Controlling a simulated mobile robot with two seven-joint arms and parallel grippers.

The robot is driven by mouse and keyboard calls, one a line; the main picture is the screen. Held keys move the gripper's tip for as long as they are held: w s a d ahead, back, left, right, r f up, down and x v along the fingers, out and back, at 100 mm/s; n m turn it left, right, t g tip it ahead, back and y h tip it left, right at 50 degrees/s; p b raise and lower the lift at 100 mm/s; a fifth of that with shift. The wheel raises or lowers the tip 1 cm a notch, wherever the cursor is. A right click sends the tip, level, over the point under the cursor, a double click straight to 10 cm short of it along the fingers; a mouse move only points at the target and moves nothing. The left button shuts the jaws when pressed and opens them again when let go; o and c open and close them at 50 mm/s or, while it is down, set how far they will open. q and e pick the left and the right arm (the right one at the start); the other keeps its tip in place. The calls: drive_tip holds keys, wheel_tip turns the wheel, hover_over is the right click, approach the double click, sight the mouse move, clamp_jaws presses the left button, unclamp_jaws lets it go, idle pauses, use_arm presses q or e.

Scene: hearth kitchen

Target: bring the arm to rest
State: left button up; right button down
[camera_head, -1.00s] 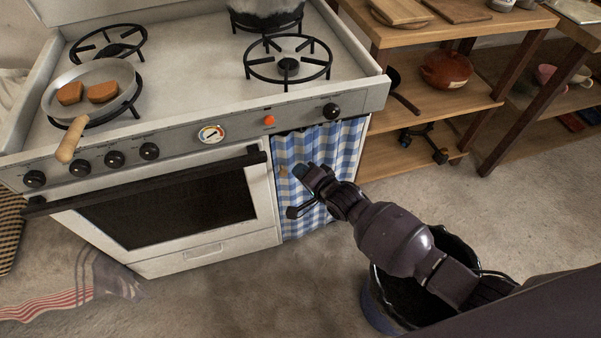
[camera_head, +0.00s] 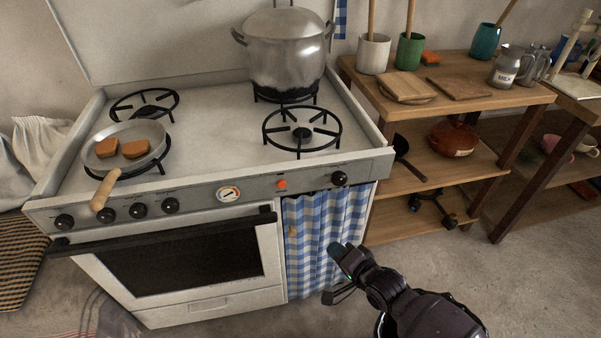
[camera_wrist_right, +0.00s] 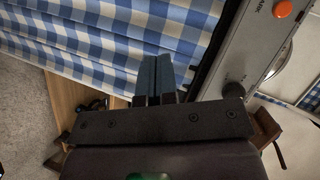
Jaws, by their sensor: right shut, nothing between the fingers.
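My right gripper (camera_head: 334,271) is in front of the blue-and-white checked curtain (camera_head: 312,235) beside the oven, low in the head view. In the right wrist view its two fingers (camera_wrist_right: 155,75) are together with nothing between them. Behind the fingers in that view is the checked curtain (camera_wrist_right: 110,35). I cannot tell how far the fingertips are from the cloth. My right arm (camera_head: 425,312) comes in from the bottom right. My left gripper is not in view.
The white stove (camera_head: 230,110) holds a pan (camera_head: 124,133) with two brown pieces and a large pot (camera_head: 287,50). The oven door handle (camera_head: 165,234) juts out left of my gripper. A wooden shelf (camera_head: 465,100) stands right. Floor at the right (camera_head: 510,285) is clear.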

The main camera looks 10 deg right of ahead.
drive_tip(key=s+d+r+n+h+p, duration=0.25)
drive_tip(key=s+r+n, duration=0.5)
drive_tip(key=n, duration=0.45)
use_arm(q)
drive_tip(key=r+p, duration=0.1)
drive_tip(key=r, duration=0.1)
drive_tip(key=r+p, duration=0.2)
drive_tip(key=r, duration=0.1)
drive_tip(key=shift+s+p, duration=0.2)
drive_tip(key=shift+p, duration=0.1)
use_arm(e)
drive_tip(key=s+d+g+h, duration=0.1)
drive_tip(key=s+d, duration=0.3)
drive_tip(key=s, duration=0.5)
drive_tip(key=s+d+f+m+g+h, duration=0.1)
drive_tip(key=s+d+h, duration=0.1)
drive_tip(key=s, duration=0.8)
drive_tip(key=shift+d+m, duration=0.3)
drive_tip(key=shift+d, duration=0.55)
drive_tip(key=shift+f+h, duration=0.1)
drive_tip(key=shift+h, duration=0.15)
